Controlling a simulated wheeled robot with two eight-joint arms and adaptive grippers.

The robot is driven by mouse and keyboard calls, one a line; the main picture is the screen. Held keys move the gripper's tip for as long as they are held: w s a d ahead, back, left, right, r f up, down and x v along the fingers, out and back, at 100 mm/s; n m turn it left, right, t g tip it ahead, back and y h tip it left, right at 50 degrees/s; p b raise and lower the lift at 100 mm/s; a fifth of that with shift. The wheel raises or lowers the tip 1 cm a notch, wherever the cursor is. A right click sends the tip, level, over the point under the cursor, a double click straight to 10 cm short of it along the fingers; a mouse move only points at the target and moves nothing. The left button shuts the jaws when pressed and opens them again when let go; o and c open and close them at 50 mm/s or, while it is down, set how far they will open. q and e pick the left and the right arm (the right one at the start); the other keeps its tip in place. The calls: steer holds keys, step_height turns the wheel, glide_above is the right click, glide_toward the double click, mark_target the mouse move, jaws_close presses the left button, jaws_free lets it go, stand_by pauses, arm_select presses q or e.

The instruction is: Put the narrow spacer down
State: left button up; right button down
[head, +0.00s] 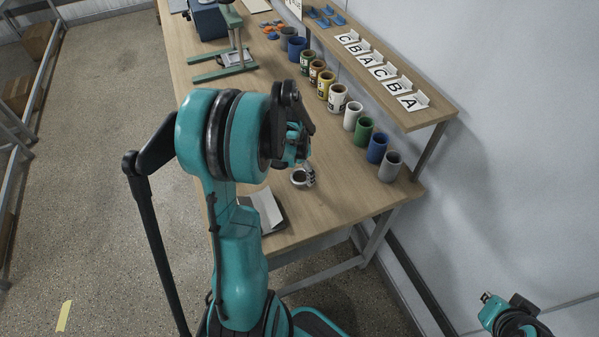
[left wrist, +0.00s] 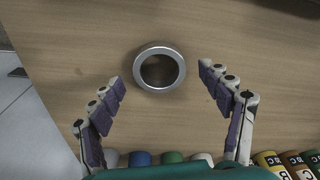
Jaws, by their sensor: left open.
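The narrow spacer, a short silvery metal ring (left wrist: 160,49), lies flat on the wooden table in the left wrist view. In the head view it shows as a small grey ring (head: 298,178) near the table's front part. My left gripper (left wrist: 160,78) is open, with one finger on each side of the ring and a visible gap to it on both sides.
A row of cups and cans, including a green one (head: 363,132) and a blue one (head: 377,148), stands along the wall side. A dark-edged tray with a white sheet (head: 268,212) lies near the front. A shelf (head: 432,116) with lettered cards overhangs the back. Bare wood surrounds the ring.

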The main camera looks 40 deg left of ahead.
arm_select(q)
step_height(320, 180, up, 10)
steer(key=s+p, duration=0.1)
steer(key=p, duration=0.2)
steer(key=s+d+r+t, duration=0.3)
steer(key=s+d+r, duration=0.1)
steer(key=d, duration=0.6)
steer(key=s+d+r+n+t, duration=0.1)
steer(key=s+d+r, duration=0.3)
steer(key=d, duration=0.7)
steer(key=shift+d+n+t, duration=0.3)
steer(key=shift+t, duration=0.6)
